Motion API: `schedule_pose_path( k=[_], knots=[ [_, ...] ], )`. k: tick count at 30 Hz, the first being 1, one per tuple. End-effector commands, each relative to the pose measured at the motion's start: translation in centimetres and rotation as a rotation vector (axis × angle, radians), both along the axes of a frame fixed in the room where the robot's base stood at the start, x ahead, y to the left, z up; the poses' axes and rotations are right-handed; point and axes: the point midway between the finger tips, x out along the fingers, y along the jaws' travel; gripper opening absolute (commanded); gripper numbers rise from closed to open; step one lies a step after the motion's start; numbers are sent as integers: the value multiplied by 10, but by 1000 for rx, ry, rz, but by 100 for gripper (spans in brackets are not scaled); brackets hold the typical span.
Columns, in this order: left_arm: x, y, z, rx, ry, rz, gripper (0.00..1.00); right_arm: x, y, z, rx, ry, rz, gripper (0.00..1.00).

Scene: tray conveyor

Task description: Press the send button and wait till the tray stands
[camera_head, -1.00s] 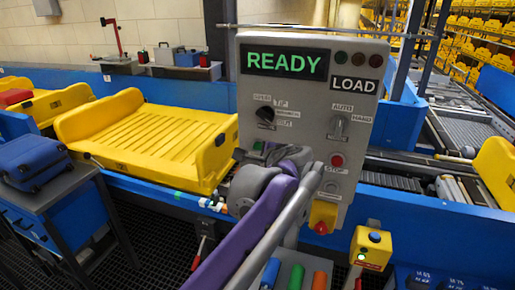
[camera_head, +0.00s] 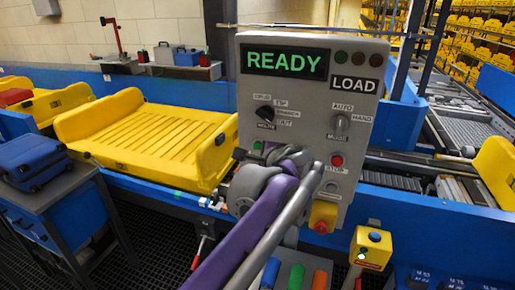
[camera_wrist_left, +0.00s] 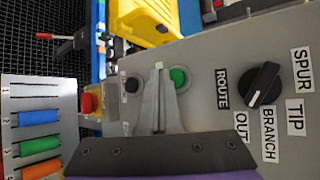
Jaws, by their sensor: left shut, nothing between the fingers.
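The grey control panel (camera_head: 350,60) stands in the middle of the head view, its display (camera_head: 285,61) reading READY in green. A green button (camera_wrist_left: 178,76) and a black button (camera_wrist_left: 132,85) are on its face in the left wrist view; their labels are hidden or unreadable. My left gripper (camera_wrist_left: 160,68) is shut and empty, its fingertips between these buttons, close to the green one. I cannot tell whether it touches. In the head view this gripper (camera_head: 240,155) is at the panel's lower left edge. An empty yellow tray (camera_head: 150,130) sits on the conveyor left of the panel.
A route knob (camera_head: 266,113), a mode knob (camera_head: 340,122) and a red stop button (camera_head: 337,160) are on the panel. A blue suitcase (camera_head: 35,162) lies on a stand at left. A yellow LOAD box (camera_head: 371,246) stands at lower right.

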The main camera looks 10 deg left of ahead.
Motion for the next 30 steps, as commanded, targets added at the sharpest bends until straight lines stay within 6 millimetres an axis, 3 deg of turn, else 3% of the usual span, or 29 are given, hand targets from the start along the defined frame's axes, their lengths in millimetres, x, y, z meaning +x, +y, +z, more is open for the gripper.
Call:
schedule_pose_path(
  k=[30],
  knots=[
    [8, -2, 1, 0, -1, 0, 0, 3, 0, 7, 0, -5, 0, 48]
  ],
)
